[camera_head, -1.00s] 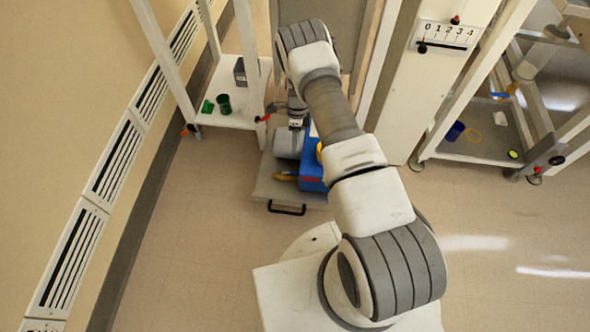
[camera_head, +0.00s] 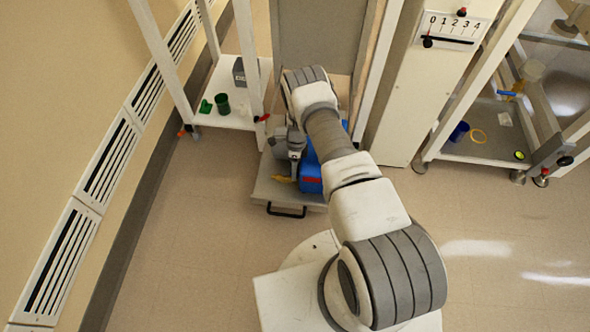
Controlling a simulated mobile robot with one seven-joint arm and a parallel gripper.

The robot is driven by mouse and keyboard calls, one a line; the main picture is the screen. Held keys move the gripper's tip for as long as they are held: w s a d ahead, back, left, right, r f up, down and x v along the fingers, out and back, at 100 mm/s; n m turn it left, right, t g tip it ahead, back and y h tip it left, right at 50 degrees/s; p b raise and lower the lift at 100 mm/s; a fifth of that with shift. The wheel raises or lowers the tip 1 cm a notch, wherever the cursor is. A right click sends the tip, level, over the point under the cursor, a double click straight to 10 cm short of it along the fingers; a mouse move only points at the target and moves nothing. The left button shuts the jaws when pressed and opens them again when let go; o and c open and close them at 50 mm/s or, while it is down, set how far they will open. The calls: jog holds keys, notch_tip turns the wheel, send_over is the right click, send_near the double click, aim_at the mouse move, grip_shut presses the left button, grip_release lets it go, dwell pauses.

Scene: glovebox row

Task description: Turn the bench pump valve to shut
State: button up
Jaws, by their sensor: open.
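The pump is a blue box (camera_head: 310,178) with a grey motor body, low on a platform at the picture's centre. A yellow lever-like part (camera_head: 283,179), which may be the valve handle, shows at its left front. It points roughly left-right. My gripper (camera_head: 283,145) is above the left part of the pump, behind the yellow part, pointing down. It is open and appears empty; its fingertips are small and hard to make out. I cannot tell whether it touches the pump. My forearm hides the right side of the pump.
A white shelf (camera_head: 232,122) with a green cup (camera_head: 222,104) stands left of the pump; a red handle (camera_head: 262,118) sits at its post. A white column with a numbered scale (camera_head: 452,29) stands right. The platform has a black front handle (camera_head: 286,211). Floor in front is clear.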

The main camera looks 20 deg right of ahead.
grip_shut()
dwell(1.4)
